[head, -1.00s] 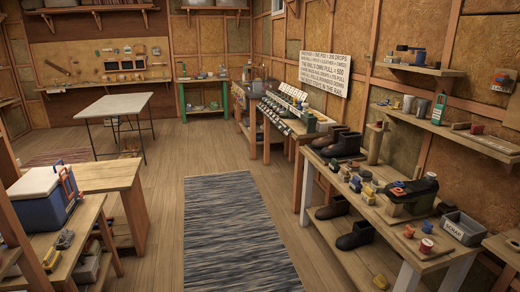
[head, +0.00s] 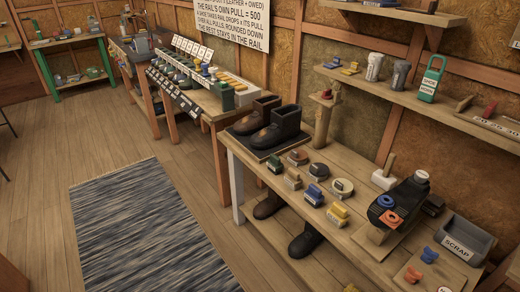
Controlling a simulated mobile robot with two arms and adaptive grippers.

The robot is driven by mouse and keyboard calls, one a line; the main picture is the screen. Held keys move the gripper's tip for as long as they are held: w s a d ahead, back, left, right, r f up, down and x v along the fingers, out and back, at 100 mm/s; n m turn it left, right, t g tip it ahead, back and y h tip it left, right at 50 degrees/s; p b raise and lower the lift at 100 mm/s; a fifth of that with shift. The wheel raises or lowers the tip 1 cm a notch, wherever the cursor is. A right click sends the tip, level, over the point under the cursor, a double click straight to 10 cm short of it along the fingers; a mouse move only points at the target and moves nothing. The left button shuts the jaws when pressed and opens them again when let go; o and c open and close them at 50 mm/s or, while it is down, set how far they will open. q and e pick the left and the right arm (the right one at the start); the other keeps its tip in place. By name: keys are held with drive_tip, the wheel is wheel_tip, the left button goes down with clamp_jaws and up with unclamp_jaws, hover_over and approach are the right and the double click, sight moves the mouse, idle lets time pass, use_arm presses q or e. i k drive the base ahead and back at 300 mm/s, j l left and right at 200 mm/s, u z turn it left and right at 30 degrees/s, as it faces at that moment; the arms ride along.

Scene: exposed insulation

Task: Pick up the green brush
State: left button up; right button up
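A small dark green block, which looks like the green brush (head: 275,163), lies on the wooden bench (head: 258,179) in the head view. It is at the left end of a group of small items, just in front of the pair of dark boots (head: 268,128). A tan brush (head: 292,179) lies close to its lower right, and an orange-brown one (head: 298,157) to its right. A blue brush (head: 314,195) and a yellow one (head: 337,215) lie further towards the front right. Neither of my grippers is in view.
Round tins (head: 342,188) stand among the brushes. A dark shoe with blue and orange rings (head: 400,203), and a grey SCRAP bin (head: 464,240) stand to the right. A shelf (head: 400,92) hangs above. Floor beside the striped rug (head: 140,230) is clear.

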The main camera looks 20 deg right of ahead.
sight(275, 166)
drive_tip(key=i+z, duration=0.1)
drive_tip(key=i, duration=0.35)
drive_tip(key=i+j+z, duration=0.15)
drive_tip(key=i, duration=0.3)
